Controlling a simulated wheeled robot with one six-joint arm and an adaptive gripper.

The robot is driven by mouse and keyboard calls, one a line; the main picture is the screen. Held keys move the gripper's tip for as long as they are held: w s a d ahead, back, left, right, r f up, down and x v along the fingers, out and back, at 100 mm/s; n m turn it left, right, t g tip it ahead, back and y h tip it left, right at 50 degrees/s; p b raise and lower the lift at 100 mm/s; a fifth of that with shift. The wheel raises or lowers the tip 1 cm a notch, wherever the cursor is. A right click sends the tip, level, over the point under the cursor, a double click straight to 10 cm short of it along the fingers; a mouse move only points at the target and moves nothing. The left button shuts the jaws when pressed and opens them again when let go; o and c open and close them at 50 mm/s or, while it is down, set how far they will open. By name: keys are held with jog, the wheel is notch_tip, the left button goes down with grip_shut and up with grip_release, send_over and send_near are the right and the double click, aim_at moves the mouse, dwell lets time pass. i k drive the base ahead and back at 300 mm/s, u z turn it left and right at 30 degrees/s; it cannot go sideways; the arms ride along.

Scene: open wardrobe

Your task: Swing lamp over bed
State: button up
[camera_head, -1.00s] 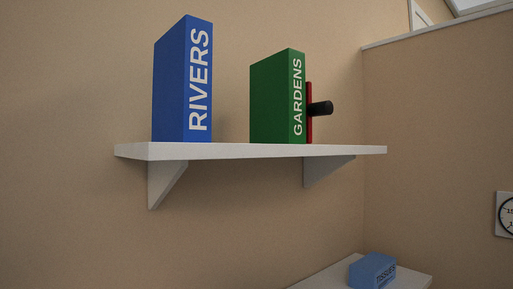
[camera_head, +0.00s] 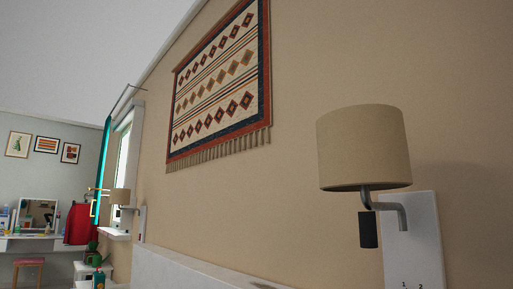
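A wall lamp (camera_head: 364,148) with a beige drum shade is in the right half of the head view. A bent grey metal arm (camera_head: 388,203) joins it to a white wall plate (camera_head: 413,245), and a dark cylinder (camera_head: 368,230) hangs under the shade. A second, similar lamp (camera_head: 120,197) is small and farther off along the same wall, at left. A pale ledge (camera_head: 190,272) along the wall at the bottom may be the bed's headboard; the bed itself cannot be made out. My gripper is not in view.
A patterned tapestry (camera_head: 219,82) hangs on the beige wall. At far left are a desk with a mirror (camera_head: 38,211), a pink stool (camera_head: 29,263), a red garment (camera_head: 78,224), framed pictures (camera_head: 46,143) and a teal curtain (camera_head: 103,170) by a window.

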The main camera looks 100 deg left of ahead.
aim_at(363, 149)
jog(key=u, duration=2.9)
